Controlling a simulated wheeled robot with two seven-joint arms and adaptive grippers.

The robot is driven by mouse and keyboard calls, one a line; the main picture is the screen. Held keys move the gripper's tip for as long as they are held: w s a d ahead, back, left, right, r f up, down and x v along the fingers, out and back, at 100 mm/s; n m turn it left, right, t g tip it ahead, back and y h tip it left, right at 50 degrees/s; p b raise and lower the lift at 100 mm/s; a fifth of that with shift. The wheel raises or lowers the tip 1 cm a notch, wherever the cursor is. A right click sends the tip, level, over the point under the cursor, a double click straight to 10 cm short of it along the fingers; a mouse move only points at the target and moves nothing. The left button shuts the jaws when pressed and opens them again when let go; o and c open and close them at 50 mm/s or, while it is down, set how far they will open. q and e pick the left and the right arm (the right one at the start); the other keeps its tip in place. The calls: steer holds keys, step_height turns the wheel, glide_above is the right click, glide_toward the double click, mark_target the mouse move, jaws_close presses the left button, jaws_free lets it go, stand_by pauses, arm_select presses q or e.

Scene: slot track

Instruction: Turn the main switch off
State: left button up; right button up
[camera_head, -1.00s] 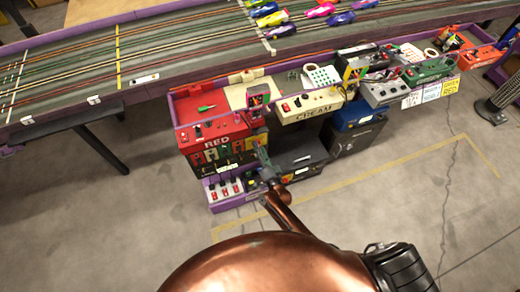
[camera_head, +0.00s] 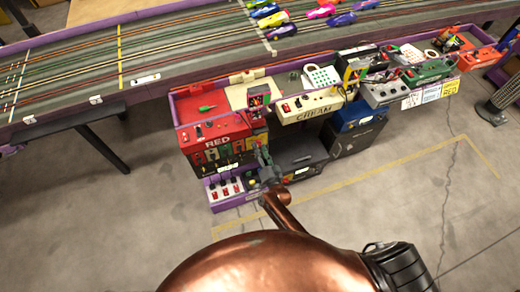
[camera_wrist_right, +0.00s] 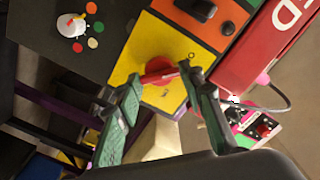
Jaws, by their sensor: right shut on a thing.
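The main switch is a red rotary knob (camera_wrist_right: 160,72) on a yellow plate (camera_wrist_right: 127,67) in the right wrist view. Its raised bar runs nearly crosswise in that picture, tilted slightly up to the right. My right gripper (camera_wrist_right: 161,76) has its green-grey fingers on either side of the knob, shut on the bar. In the head view my right gripper (camera_head: 262,154) is at the right end of the red cabinet, in front of the yellow plate (camera_head: 257,138); the knob is hard to make out there. My left gripper is not in view.
The red station (camera_head: 215,128) has a purple-edged shelf with several switches (camera_head: 225,188) below. A dark box (camera_head: 300,152) stands close right of my gripper. The cream station (camera_head: 310,107) and the slot track (camera_head: 190,55) lie above. The floor in front is open.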

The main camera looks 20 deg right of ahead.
steer(key=o, duration=1.2)
steer(key=shift+c, duration=0.2)
steer(key=s, duration=1.2)
steer(key=shift+d, duration=0.2)
